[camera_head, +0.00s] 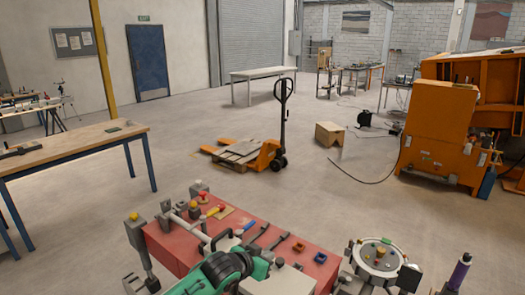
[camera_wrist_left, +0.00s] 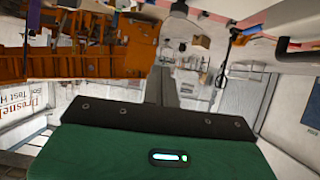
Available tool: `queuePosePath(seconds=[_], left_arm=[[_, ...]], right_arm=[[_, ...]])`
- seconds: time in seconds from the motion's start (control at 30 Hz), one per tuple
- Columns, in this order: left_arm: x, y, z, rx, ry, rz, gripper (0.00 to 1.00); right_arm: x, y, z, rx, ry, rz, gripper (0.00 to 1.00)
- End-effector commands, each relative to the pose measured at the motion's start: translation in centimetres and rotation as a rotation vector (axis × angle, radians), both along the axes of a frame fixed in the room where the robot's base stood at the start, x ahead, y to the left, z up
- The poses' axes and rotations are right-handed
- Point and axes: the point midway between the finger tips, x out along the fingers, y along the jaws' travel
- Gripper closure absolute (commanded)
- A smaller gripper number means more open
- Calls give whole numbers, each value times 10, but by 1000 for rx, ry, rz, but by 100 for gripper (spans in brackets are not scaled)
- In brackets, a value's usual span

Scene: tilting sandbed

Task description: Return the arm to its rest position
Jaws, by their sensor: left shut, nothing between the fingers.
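My left arm, green and black, comes into the head view at the bottom, in front of the red-topped bench (camera_head: 165,243). My left gripper (camera_head: 260,268) is at its right end, shut and empty, over the near part of the bench. Whether it touches anything there I cannot tell. In the left wrist view the green and black hand fills the bottom, and the grey shut fingers (camera_wrist_left: 162,85) point away from it. That view looks upside down. My right gripper does not show.
Knobs, handles and small blocks (camera_head: 298,247) crowd the red bench. A round metal device (camera_head: 378,257) stands right of it. A wooden workbench (camera_head: 75,147) is at left, a pallet truck (camera_head: 270,155) behind, an orange machine (camera_head: 437,140) at right. Open floor lies between.

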Motion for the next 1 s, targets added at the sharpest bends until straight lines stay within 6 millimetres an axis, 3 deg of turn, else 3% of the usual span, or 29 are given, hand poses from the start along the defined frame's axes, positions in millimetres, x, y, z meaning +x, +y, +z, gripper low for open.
queuePosePath(seconds=[0.03,0.17,0.37,0.7,1.0], left_arm=[[-18,-1,-13,-2,27,2,100],[-58,6,-36,8,85,22,100],[-117,32,-65,37,174,77,100],[-224,108,-108,133,362,222,100],[-321,183,-128,256,538,359,100]], right_arm=[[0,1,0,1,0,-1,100],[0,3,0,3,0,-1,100],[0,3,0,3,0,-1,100],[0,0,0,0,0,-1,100],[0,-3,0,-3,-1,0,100]])
